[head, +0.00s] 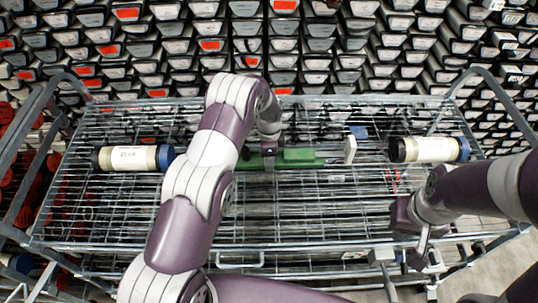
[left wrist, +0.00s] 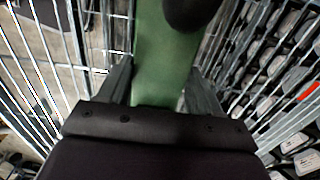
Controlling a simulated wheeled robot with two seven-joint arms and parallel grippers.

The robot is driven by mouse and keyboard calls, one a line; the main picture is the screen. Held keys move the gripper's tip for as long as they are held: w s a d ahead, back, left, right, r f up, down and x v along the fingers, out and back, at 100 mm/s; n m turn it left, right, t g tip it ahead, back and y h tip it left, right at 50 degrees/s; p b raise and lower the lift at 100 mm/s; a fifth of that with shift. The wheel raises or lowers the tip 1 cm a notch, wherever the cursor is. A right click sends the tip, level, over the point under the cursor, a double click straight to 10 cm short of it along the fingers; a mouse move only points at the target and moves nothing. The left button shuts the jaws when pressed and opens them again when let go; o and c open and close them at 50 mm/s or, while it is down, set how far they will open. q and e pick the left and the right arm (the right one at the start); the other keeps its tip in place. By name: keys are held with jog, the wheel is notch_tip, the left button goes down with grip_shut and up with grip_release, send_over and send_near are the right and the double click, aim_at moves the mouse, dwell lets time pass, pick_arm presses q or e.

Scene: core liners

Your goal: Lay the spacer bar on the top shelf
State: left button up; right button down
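The green spacer bar (head: 300,156) lies lengthwise over the middle of the wire top shelf (head: 290,200). I cannot tell whether it rests on the wires or hangs just above them. My left gripper (head: 268,152) reaches over the shelf and comes down on the bar. In the left wrist view the bar (left wrist: 165,60) sits between my two fingers, which press along its sides. A dark rounded shape (left wrist: 192,10) covers part of its far end. My right gripper (head: 424,245) is at the shelf's front right, away from the bar; its finger gap is unclear.
A white core tube with a blue end (head: 130,158) lies on the shelf's left, and another (head: 430,150) on its right. A white upright block (head: 350,150) stands just beyond the bar's right end. Racks of core boxes (head: 300,60) fill the back. The front wires are mostly bare.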

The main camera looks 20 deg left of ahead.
pick_arm(q)
jog(key=o, duration=0.4)
jog(key=shift+c, duration=0.2)
jog(key=shift+r, duration=0.25)
notch_tip(320, 180, up, 10)
jog(key=b, duration=0.2)
jog(key=s+a+r+n, duration=0.1)
jog(key=s+r+n, duration=0.2)
jog(key=s+n, duration=0.4)
jog(key=s+a+r+n+t, duration=0.1)
jog(key=s+r+n, duration=0.3)
jog(key=s, duration=1.5)
jog(key=n, duration=0.3)
jog(key=shift+a+r+n, duration=0.15)
jog(key=shift+r+n, duration=0.1)
jog(key=shift+n, duration=0.05)
